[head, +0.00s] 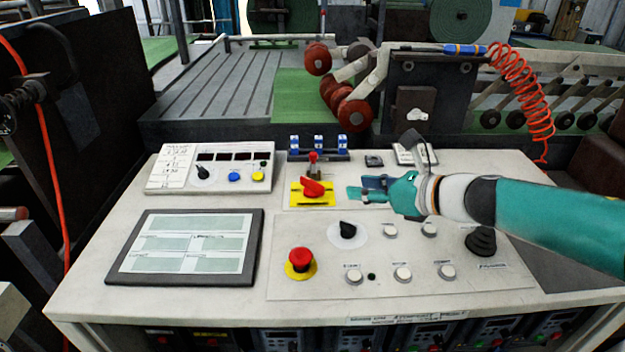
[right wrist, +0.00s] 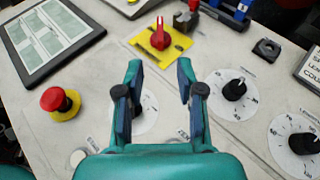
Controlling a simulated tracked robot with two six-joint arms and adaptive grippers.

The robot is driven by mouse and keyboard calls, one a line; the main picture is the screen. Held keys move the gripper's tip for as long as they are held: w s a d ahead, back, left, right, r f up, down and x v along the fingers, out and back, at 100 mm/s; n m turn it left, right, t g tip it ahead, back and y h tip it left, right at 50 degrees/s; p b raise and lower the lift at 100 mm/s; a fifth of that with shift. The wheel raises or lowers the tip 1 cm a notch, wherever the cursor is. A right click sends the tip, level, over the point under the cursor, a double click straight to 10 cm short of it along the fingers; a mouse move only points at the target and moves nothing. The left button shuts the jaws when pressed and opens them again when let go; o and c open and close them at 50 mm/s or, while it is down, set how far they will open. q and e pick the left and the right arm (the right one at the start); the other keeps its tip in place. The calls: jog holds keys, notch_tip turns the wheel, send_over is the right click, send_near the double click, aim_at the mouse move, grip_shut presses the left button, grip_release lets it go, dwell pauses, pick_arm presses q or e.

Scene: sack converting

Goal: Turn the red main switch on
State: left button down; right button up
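The red main switch (head: 312,187) is a red rotary handle on a yellow plate (head: 322,201), in the middle of the light console top. In the right wrist view the red handle (right wrist: 160,38) sits on its yellow plate, beyond the fingertips. My right gripper (head: 368,189) is just right of the switch in the head view, apart from it. In the right wrist view its two fingers (right wrist: 159,72) are spread with nothing between them, pointing towards the switch. My left gripper is not in view.
A red emergency button (head: 300,259) stands in front of the switch, with a black knob (head: 347,230) to its right. Blue-and-white blocks (head: 319,142) and a small red-topped lever (head: 313,157) stand behind the switch. A flat screen (head: 187,247) lies to the left.

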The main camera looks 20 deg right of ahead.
aim_at(315, 182)
jog(key=x, duration=1.4)
jog(key=shift+w+a+f, duration=0.1)
jog(key=shift+w+f, duration=0.15)
jog(key=shift+w, duration=0.05)
grip_shut()
